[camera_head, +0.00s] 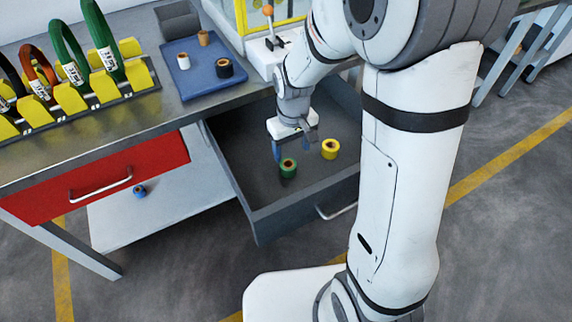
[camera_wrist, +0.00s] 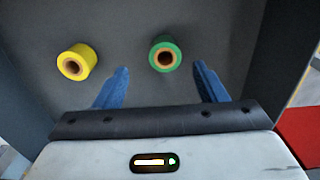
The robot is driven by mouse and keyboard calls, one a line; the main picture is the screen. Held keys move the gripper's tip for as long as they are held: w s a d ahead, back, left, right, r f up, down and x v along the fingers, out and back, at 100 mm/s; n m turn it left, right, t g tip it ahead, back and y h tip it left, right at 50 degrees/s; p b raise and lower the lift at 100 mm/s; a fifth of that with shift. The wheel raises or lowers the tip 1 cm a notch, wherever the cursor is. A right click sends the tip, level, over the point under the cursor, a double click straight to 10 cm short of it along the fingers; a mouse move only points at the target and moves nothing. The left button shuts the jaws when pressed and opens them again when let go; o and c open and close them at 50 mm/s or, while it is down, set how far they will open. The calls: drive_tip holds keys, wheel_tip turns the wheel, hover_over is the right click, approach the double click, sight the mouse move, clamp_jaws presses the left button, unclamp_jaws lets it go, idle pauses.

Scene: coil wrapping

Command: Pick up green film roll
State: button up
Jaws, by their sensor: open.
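The green film roll (camera_head: 288,168) stands upright on the floor of the open grey drawer (camera_head: 262,215). In the wrist view the green roll (camera_wrist: 165,55) lies ahead of my gripper, in line with the gap between the two blue fingers and a little beyond their tips. My gripper (camera_head: 292,148) is inside the drawer area, open and empty, close to the green roll. The wrist view shows the fingers of my gripper (camera_wrist: 162,72) spread apart, with nothing between them. I cannot tell from these views whether a finger touches the roll.
A yellow roll (camera_head: 330,149) stands beside the green one in the drawer. Drawer walls surround both. A blue tray (camera_head: 205,78) with several small rolls is on the table. A shut red drawer (camera_head: 95,180) is at left. A blue roll (camera_head: 139,191) is on the lower shelf.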

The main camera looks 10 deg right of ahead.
sight(288, 164)
drive_tip(key=f, duration=0.2)
drive_tip(key=f+b, duration=0.1)
drive_tip(key=f, duration=0.2)
drive_tip(key=a+f+b, duration=0.1)
drive_tip(key=f, duration=0.1)
drive_tip(key=shift+w+f, duration=0.2)
drive_tip(key=shift+f, duration=0.15)
drive_tip(key=shift+c, duration=0.5)
drive_tip(key=c, duration=0.9)
